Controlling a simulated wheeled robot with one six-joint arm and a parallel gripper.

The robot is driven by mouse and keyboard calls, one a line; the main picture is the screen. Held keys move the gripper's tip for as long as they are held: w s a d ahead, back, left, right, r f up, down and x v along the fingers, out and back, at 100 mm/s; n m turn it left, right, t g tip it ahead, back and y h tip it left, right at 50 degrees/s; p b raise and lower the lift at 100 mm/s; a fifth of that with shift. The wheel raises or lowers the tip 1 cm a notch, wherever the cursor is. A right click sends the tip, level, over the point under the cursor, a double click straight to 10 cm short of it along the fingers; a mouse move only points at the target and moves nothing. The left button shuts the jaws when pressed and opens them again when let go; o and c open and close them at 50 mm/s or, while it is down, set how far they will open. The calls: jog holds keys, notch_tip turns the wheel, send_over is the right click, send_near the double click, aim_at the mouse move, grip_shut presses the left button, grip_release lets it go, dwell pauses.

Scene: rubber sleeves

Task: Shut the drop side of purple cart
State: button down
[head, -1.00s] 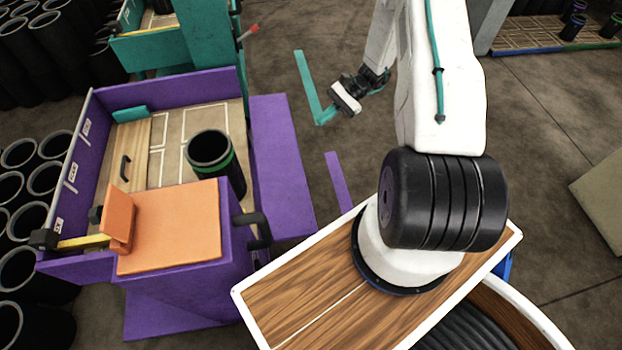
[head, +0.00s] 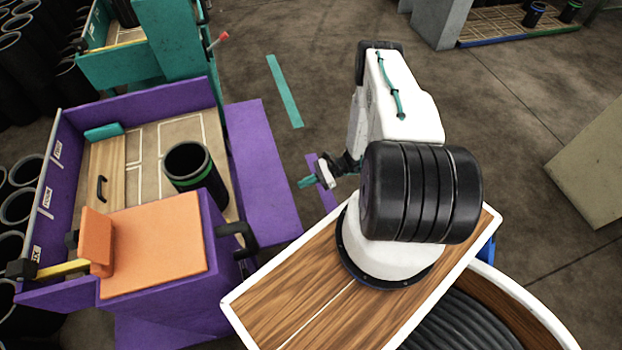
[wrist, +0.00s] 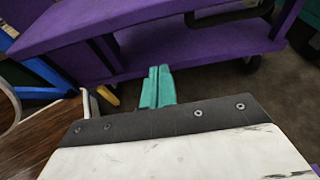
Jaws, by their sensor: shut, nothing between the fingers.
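The purple cart (head: 133,103) stands at the left in the head view. Its drop side (head: 262,170) is open, a purple panel sticking outward from the cart's right edge. In the wrist view a purple panel, seemingly the drop side (wrist: 150,28), crosses the top, with a lower purple part of the cart (wrist: 200,65) beneath it. My gripper (head: 305,182) is low, just right of the panel in the head view, its teal fingers shut and empty. In the wrist view the fingertips (wrist: 160,70) point toward the cart below the panel; I see no clear contact.
A black sleeve with a green band (head: 190,168) stands on the cart bed, near an orange pad (head: 155,260) and a black handle (head: 238,238). A teal cart (head: 170,45) stands behind. Floor tape (head: 284,90) marks open floor. Black sleeves (head: 15,205) crowd the left.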

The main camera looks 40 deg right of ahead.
jog(key=shift+w+a+r, duration=0.3)
jog(key=shift+a+r, duration=0.1)
jog(key=shift+a, duration=0.35)
jog(key=shift+w+a+r, duration=0.35)
jog(key=shift+a+r, duration=0.1)
jog(key=shift+a, duration=0.25)
jog(key=shift+w+a+r, duration=0.3)
jog(key=shift+a+r, duration=0.1)
jog(key=shift+a, duration=0.35)
